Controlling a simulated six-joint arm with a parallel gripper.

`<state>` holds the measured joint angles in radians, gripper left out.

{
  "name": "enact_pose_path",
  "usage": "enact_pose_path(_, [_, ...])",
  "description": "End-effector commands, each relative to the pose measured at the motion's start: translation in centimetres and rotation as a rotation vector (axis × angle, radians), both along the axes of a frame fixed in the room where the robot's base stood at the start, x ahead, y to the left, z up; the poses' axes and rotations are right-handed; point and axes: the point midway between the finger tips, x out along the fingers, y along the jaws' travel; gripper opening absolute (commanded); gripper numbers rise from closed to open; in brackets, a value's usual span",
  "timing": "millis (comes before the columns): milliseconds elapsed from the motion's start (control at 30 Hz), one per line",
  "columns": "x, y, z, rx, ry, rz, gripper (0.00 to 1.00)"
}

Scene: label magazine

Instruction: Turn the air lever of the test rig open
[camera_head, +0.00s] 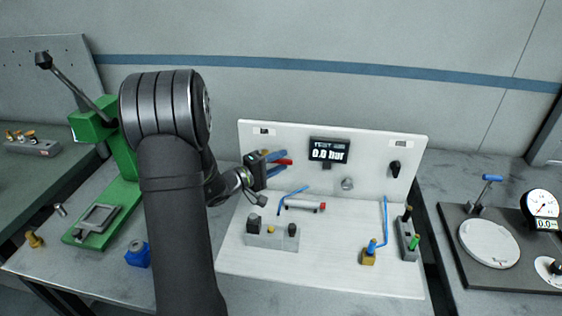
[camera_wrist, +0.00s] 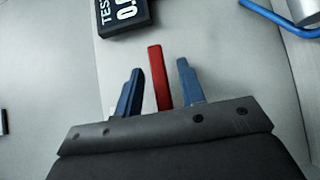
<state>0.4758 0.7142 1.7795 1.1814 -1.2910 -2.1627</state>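The display also shows in part at the top of the wrist view (camera_wrist: 124,14). A red bar, which looks like the air lever (camera_head: 284,162), sits at the left of the panel. My gripper (camera_head: 281,162) is there, with one blue finger on each side of the red lever. In the wrist view, the lever (camera_wrist: 158,78) stands between the fingers with a gap on both sides. The gripper is open; the lever's base is hidden.
A grey block with knobs (camera_head: 271,239) and a blue tube (camera_head: 386,220) are on the board. A black knob (camera_head: 394,168) is on the panel's right. A green press (camera_head: 118,170) and a blue part (camera_head: 138,254) stand left. A gauge station (camera_head: 490,243) stands right.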

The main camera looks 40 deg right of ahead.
Motion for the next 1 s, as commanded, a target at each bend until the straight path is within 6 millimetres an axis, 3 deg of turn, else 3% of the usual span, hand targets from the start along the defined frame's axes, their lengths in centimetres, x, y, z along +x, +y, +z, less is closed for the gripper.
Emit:
enact_pose_path(400, [0.02, -1.06, 0.00, 0.000, 0.001, 0.001, 0.36])
enact_pose_path(433, [0.02, -1.06, -0.01, 0.000, 0.001, 0.001, 0.34])
enact_pose_path(600, [0.02, -1.05, 0.00, 0.000, 0.000, 0.001, 0.01])
enact_pose_path(1000, [-0.01, -1.03, 0.12, -0.018, 0.020, 0.000, 0.00])
